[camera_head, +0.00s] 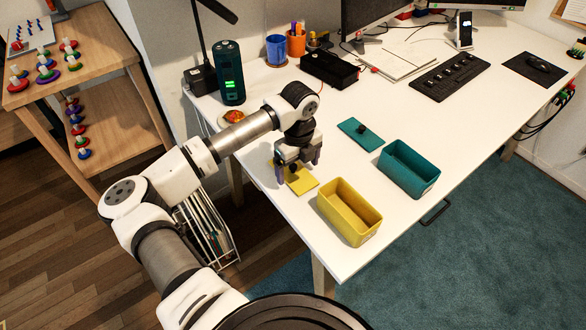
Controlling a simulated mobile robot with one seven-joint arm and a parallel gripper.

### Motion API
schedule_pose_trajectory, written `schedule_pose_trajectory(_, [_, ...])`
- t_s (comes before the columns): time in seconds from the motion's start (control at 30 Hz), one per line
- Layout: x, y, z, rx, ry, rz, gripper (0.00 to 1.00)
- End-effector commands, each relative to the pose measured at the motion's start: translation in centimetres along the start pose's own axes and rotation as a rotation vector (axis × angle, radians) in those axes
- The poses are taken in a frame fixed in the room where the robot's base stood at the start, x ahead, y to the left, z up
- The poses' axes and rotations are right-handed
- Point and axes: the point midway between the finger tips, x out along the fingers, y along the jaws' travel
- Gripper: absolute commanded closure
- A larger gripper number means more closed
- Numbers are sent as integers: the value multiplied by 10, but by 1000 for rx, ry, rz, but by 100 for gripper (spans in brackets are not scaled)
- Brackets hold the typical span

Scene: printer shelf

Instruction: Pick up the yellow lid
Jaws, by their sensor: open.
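The yellow lid (305,183) lies flat on the white table, just behind and left of the open yellow box (350,213). My gripper (296,172) points down over the lid, with its fingers apart on either side of the lid's middle. The lid's knob is mostly hidden by the gripper, and whether the fingers touch the lid cannot be told.
A teal box (408,170) stands right of the yellow box, and a teal lid (360,134) with a dark knob lies behind it. A black tray (329,70), a dark green cylinder (229,73) and a keyboard (449,77) are farther back. The white table (455,130) is clear at right.

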Motion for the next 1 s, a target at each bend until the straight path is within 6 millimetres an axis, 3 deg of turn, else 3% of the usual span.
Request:
schedule_pose_trajectory(0.2, [22, 0, 0, -1, 1, 0, 10])
schedule_pose_trajectory(0.43, [23, 0, 1, 0, 0, -1, 10])
schedule_pose_trajectory(0.8, [23, 0, 0, 0, 0, -1, 58])
schedule_pose_trajectory(1.0, [23, 0, 1, 0, 0, -1, 58])
